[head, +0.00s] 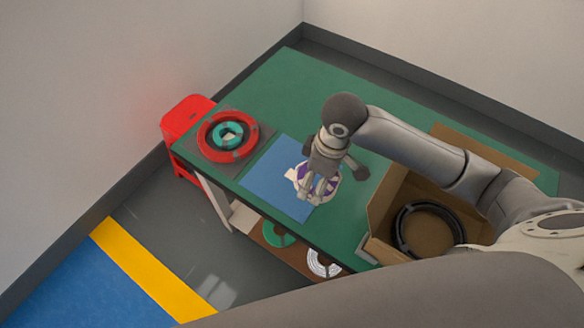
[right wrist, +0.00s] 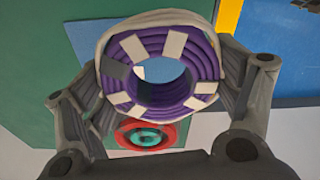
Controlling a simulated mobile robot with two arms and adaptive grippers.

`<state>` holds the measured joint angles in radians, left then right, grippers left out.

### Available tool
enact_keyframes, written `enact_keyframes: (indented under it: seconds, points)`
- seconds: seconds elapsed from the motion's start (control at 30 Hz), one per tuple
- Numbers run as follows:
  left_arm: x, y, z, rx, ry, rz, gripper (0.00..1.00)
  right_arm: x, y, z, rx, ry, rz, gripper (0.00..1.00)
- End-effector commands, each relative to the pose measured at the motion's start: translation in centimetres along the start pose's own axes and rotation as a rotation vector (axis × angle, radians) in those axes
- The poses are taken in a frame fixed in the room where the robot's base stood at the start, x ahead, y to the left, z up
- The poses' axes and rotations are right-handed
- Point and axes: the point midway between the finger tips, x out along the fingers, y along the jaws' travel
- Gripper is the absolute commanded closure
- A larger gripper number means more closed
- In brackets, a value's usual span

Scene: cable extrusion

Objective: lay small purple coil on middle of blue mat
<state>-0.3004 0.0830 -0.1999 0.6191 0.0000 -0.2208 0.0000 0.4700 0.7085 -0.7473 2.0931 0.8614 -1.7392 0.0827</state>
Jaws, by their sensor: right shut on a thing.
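The small purple coil (head: 300,175), bound with pale straps, is in my right gripper (head: 318,188) in the head view. In the right wrist view the coil (right wrist: 205,50) sits between the two fingers of the right gripper (right wrist: 162,85), which press on its outer sides. The blue mat (head: 264,183) lies flat on the green table; the coil is over its right part in the head view. I cannot tell whether the coil touches the mat. Part of the mat (right wrist: 84,42) shows behind the coil in the right wrist view. My left gripper is not in view.
A red coil (head: 207,150) with a teal coil (head: 219,132) inside it lies on a grey mat at the table's left end. A cardboard box (head: 385,190) holding a black coil (head: 402,243) stands on the right. Green and white coils lie on the lower shelf.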

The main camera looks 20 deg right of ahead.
Motion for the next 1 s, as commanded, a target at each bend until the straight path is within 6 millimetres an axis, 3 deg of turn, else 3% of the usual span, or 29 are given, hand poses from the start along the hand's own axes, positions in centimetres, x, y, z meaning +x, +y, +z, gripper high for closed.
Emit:
enact_keyframes:
  seconds: [0.37, 0.7, 1.0]
  points:
    - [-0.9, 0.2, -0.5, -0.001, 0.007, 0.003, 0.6, 3.3, 3.7, -5.0, 0.003, 0.001, 0.0, 0.42]
    - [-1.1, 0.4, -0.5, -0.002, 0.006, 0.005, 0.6, 8.1, 5.8, -7.3, 0.003, 0.0, 0.001, 0.42]
    - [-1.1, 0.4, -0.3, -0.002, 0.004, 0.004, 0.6, 9.6, 6.5, -8.2, 0.002, 0.001, 0.001, 0.42]
